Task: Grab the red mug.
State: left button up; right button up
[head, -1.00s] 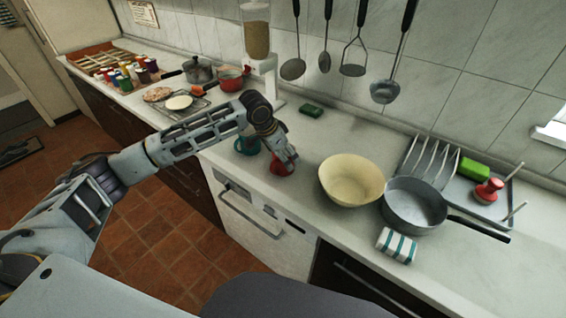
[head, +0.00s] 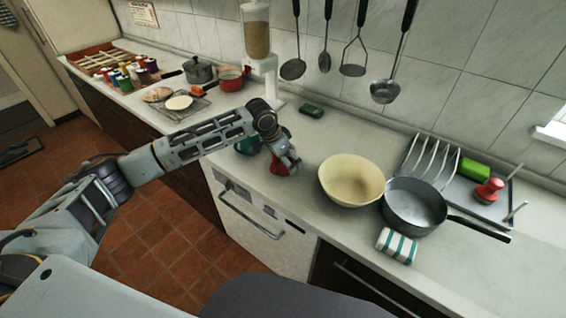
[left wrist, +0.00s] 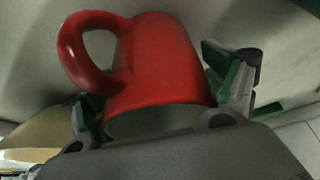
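The red mug (head: 278,167) stands on the counter near its front edge, partly hidden by my left gripper (head: 287,158). In the left wrist view the red mug (left wrist: 160,65) fills the middle, its handle toward the upper left. The fingers of my left gripper are spread on either side of the mug. A small gap shows between the right finger and the mug wall; contact at the left finger is unclear. My right gripper is not in view.
A teal mug (head: 247,145) stands close to the left of the red mug, partly hidden by my arm. A cream bowl (head: 351,181) and a grey pan (head: 414,207) stand to the right. A dark green sponge (head: 311,110) lies behind. Utensils hang above.

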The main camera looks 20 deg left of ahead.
pick_arm(q)
jog(key=c, duration=0.5)
jog(key=shift+s+f, duration=0.15)
jog(key=shift+c, duration=0.3)
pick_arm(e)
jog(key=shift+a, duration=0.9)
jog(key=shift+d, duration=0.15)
